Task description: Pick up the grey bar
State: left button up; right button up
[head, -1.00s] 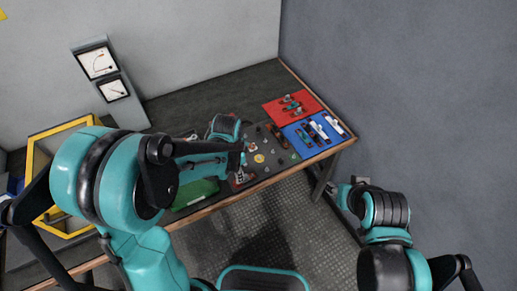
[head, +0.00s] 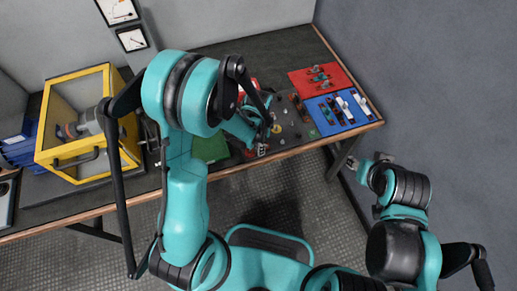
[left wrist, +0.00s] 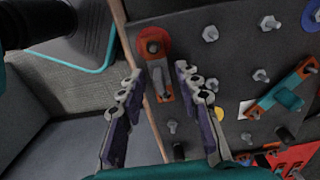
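My left gripper (left wrist: 157,75) is open in the left wrist view, its two fingers apart over the front edge of a dark panel (left wrist: 215,60). In the head view the left gripper (head: 262,148) is at the panel's near-left edge. I cannot tell for sure which piece is the grey bar; pale bars (head: 345,109) lie on the blue mat (head: 326,121). My right gripper (head: 376,161) is off the table's right end, its fingers unclear.
The panel carries several bolts and a teal bar (left wrist: 285,98) with copper ends. A red mat (head: 300,79) with small parts lies behind the blue one. A yellow-framed box (head: 48,120) stands at left. Grey walls close the back and right.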

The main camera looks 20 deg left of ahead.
pick_arm(q)
jog(key=shift+r, duration=0.15)
grip_shut()
jog(key=shift+r+p, duration=0.4)
jog(key=shift+r, duration=0.2)
notch_tip(320, 180, up, 3)
jog(key=shift+p, duration=0.75)
jog(key=s+d+r+p, duration=0.3)
jog(key=s+d+r, duration=0.3)
jog(key=d, duration=0.3)
jog(key=shift+s+r, duration=0.4)
jog(key=shift+s, duration=0.2)
